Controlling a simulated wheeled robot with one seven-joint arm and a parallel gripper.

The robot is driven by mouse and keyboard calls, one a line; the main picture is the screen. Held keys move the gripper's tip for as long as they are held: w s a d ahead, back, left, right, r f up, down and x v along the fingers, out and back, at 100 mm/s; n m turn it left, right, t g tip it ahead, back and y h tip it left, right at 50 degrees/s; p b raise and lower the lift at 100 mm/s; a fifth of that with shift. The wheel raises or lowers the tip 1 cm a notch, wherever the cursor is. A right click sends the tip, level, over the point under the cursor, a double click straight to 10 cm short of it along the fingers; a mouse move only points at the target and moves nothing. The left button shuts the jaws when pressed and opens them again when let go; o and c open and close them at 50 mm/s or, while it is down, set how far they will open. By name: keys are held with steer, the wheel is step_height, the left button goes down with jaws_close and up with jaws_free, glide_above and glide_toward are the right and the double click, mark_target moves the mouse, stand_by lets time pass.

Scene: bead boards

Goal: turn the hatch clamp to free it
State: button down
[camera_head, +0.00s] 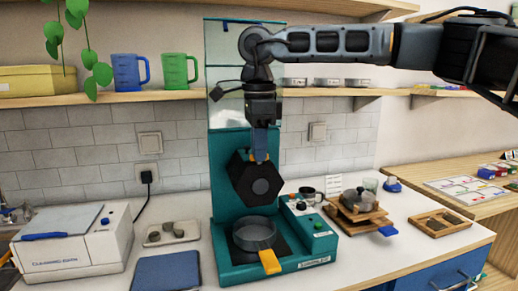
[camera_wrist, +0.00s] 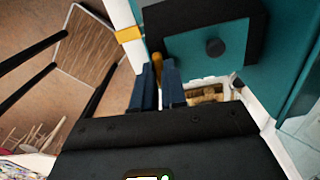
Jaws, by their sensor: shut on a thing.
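A teal machine (camera_head: 225,205) stands on the counter, with a black hexagonal piece (camera_head: 257,186) on its front. My gripper (camera_head: 260,150) reaches down from above at the top of this piece. Its blue fingers are shut on a small orange part, which appears to be the hatch clamp (camera_head: 262,158). In the wrist view the orange clamp (camera_wrist: 157,50) shows between the fingertips of my gripper (camera_wrist: 158,72). The fingers hide much of it, and its turn angle cannot be told.
A grey pan (camera_head: 254,233) with an orange handle (camera_head: 270,261) sits in the machine below. A white cleaning bath (camera_head: 75,250) stands left, a wooden stand (camera_head: 357,217) right. A shelf (camera_head: 110,98) with blue (camera_head: 126,72) and green mugs (camera_head: 178,71) runs behind.

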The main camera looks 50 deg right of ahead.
steer(key=shift+n, duration=0.6)
steer(key=c, duration=1.2)
jaws_free()
steer(key=shift+r+b, duration=0.4)
steer(key=shift+r, duration=3.5)
